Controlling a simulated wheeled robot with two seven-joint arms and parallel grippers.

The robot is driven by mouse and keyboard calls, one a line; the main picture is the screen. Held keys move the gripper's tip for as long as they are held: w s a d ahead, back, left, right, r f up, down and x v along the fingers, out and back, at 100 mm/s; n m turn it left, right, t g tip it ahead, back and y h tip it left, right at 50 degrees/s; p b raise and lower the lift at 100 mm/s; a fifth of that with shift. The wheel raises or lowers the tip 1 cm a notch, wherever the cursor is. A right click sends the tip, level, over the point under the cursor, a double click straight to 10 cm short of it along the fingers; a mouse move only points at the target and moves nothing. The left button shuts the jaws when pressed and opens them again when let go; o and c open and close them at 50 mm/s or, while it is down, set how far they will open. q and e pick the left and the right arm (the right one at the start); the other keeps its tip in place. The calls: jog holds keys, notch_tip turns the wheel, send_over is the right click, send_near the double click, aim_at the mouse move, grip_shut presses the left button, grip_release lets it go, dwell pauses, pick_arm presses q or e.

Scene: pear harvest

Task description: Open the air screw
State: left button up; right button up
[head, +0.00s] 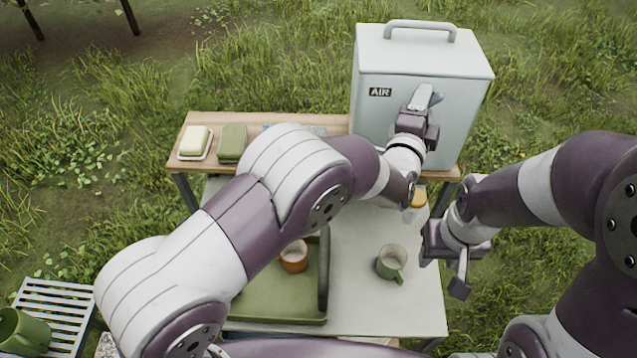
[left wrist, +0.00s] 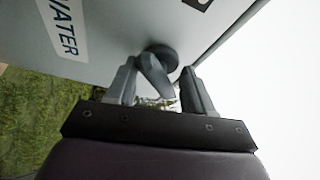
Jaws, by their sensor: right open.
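A pale grey metal box (head: 385,105) with a carry handle stands at the back right of the table. Its front bears a dark AIR label (head: 380,92). The left wrist view shows a WATER label (left wrist: 62,28) on the box. A dark grey winged screw (left wrist: 157,68) sticks out of the box there. My left gripper (head: 421,98) is up at the box front. In the left wrist view its two fingers (left wrist: 158,90) stand apart on either side of the screw, with gaps visible. The head view hides the screw behind this gripper. My right gripper (head: 444,274) is open and empty, right of the table.
The table (head: 425,312) holds a green tray (head: 262,308), an orange-brown cup (head: 293,257) and a green mug (head: 390,262). A raised wooden shelf (head: 195,165) at the back carries a soap dish (head: 196,143) and a green sponge (head: 232,143). A slatted stand (head: 62,300) is at lower left.

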pick_arm(q)
jog(key=a+f+b+v, duration=0.1)
jog(key=b+v, duration=0.7)
jog(key=v, duration=0.5)
jog(key=a+f+n+g+y+b, duration=0.3)
jog(key=a+f+n+g+b, duration=0.4)
jog(key=a+f, duration=0.7)
notch_tip(320, 180, down, 4)
jog(key=n+g, duration=0.1)
jog(key=n, duration=0.1)
jog(key=shift+w+n+g, duration=0.2)
jog(key=shift+n+g, duration=0.1)
pick_arm(e)
notch_tip(320, 180, down, 13)
pick_arm(q)
jog(key=shift+w+r, duration=0.1)
jog(key=shift+r, duration=0.05)
pick_arm(e)
jog(key=shift+f, duration=0.1)
